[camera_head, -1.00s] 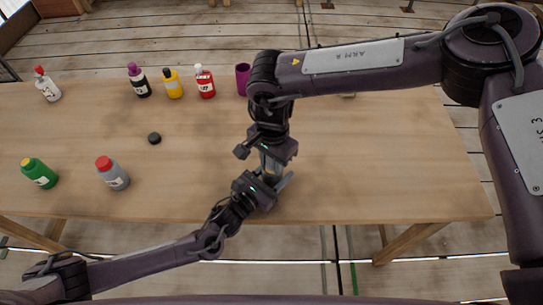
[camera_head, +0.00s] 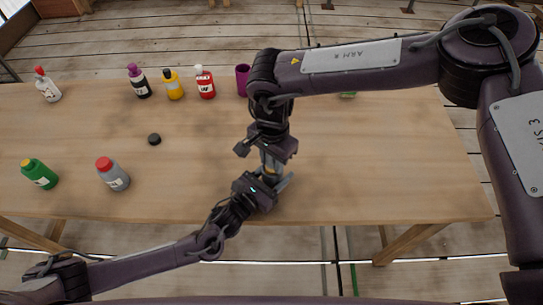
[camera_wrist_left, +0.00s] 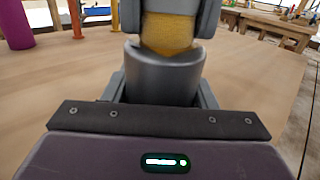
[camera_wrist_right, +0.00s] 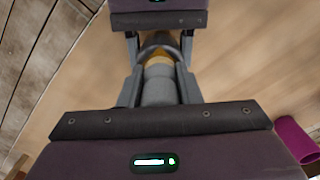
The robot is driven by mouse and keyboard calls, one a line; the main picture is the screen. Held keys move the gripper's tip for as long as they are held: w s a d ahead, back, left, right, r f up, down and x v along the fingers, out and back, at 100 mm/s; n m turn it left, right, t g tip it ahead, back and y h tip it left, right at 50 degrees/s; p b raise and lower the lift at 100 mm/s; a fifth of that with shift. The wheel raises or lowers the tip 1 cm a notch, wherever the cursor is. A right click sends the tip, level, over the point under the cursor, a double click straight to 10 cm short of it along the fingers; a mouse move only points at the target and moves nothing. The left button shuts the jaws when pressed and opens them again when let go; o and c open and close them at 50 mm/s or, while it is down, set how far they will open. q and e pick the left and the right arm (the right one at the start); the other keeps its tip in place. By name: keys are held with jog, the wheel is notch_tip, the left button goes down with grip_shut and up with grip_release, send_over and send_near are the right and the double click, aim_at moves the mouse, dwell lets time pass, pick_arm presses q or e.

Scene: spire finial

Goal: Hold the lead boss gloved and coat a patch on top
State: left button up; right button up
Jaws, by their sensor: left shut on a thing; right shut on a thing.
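My left gripper (camera_head: 274,184) is shut on a grey, rounded metal piece (camera_wrist_left: 165,75), which looks like the lead boss. It stands upright between the fingers, above the table. My right gripper (camera_head: 273,162) is right above, pointing down, shut on a grey tool (camera_wrist_right: 158,85) with a golden-yellow end (camera_wrist_left: 168,33). That end meets the top of the boss or sits just inside its rim, and whether it presses is hidden. In the right wrist view the golden end (camera_wrist_right: 158,58) lies within the boss's dark rim. Any coated patch is hidden.
The wooden table (camera_head: 380,170) is clear on its right side. A black cap (camera_head: 154,139) lies left of the grippers. Green (camera_head: 40,174) and grey (camera_head: 113,174) bottles stand front left. White, black, yellow and red bottles and a purple cup (camera_head: 242,80) line the back.

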jog(key=d+r, duration=0.5)
jog(key=r, duration=0.2)
dwell(0.7)
pick_arm(q)
jog(key=o, duration=1.1)
jog(key=v, duration=1.2)
